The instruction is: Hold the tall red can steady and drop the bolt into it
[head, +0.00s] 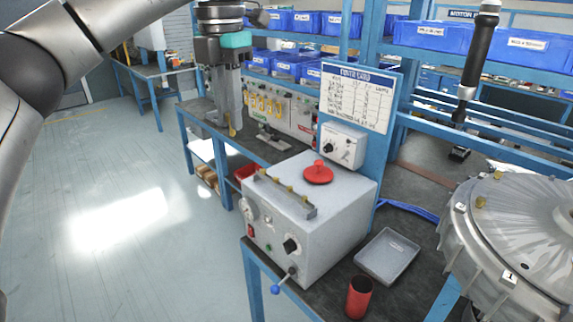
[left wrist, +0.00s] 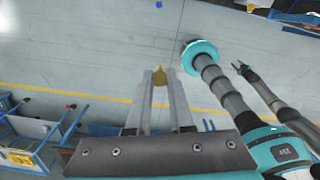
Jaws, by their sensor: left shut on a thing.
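The tall red can (head: 359,298) stands upright and open on the dark bench top, near the bottom of the head view. My left gripper (head: 231,128) points down at the upper left, far from the can, in front of the back bench. It is shut on the bolt (head: 232,132), a small brass-coloured piece at its fingertips. In the left wrist view the bolt (left wrist: 159,72) shows between the two grey fingertips (left wrist: 159,78), partly covered by them.
A grey machine box (head: 320,215) with a red knob stands left of the can. A shallow grey tray (head: 387,257) lies behind the can. A large round metal housing (head: 515,240) fills the right. A black and silver rod-like tool (head: 478,60) hangs above the bench.

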